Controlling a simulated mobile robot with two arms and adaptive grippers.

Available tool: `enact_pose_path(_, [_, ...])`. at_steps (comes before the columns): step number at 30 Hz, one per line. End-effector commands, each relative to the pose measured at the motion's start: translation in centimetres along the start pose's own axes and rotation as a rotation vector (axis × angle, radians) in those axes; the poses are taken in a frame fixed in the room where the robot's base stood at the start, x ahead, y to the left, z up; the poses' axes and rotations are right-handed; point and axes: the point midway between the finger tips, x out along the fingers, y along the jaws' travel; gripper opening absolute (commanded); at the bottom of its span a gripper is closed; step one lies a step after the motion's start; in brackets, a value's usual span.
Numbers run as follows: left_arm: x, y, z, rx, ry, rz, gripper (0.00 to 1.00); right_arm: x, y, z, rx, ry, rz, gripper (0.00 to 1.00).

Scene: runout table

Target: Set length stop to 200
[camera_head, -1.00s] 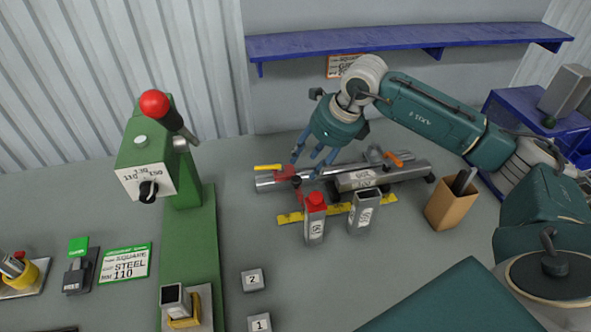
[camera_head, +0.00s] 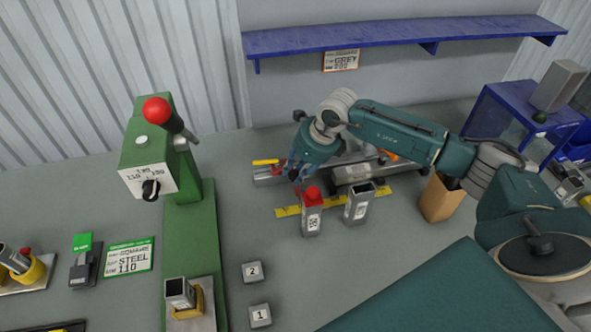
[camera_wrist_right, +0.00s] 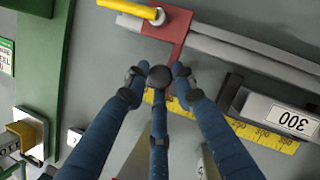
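The length stop is a red bracket (camera_wrist_right: 178,40) on a grey rail (camera_wrist_right: 235,45), with a yellow lever (camera_wrist_right: 125,10) and a dark round knob (camera_wrist_right: 160,76). In the head view the yellow lever (camera_head: 266,162) shows left of my right gripper (camera_head: 298,178). In the right wrist view my three blue fingers surround the knob, with their tips very close to it. Contact is not clear. A yellow scale (camera_wrist_right: 265,137) runs along the rail's near side. The fingers hide part of the bracket and scale. My left gripper is out of view.
A red-topped post (camera_head: 312,210) and an open square tube (camera_head: 358,204) stand just in front of the scale. A brown box (camera_head: 440,199) stands to the right. A green machine (camera_head: 190,235) with a red-ball lever stands left. A wall card (camera_head: 341,61) reads 200.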

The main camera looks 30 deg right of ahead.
Motion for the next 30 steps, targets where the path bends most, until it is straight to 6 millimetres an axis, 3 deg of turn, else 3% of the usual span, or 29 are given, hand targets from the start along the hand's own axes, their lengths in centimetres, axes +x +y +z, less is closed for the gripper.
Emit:
enact_pose_path(2, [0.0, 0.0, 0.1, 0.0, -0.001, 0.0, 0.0, -0.1, -0.1, 0.2, 0.0, -0.005, -0.003, 0.0])
enact_pose_path(12, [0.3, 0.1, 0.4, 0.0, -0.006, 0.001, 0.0, -0.2, -0.5, 0.1, 0.002, -0.009, -0.006, 0.0])
enact_pose_path(22, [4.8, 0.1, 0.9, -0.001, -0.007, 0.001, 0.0, -1.8, -5.9, -4.8, 0.005, -0.012, -0.015, 0.0])
enact_pose_path(30, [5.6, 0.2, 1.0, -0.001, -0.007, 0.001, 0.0, -3.1, -7.6, -6.2, 0.001, -0.015, -0.01, 0.0])
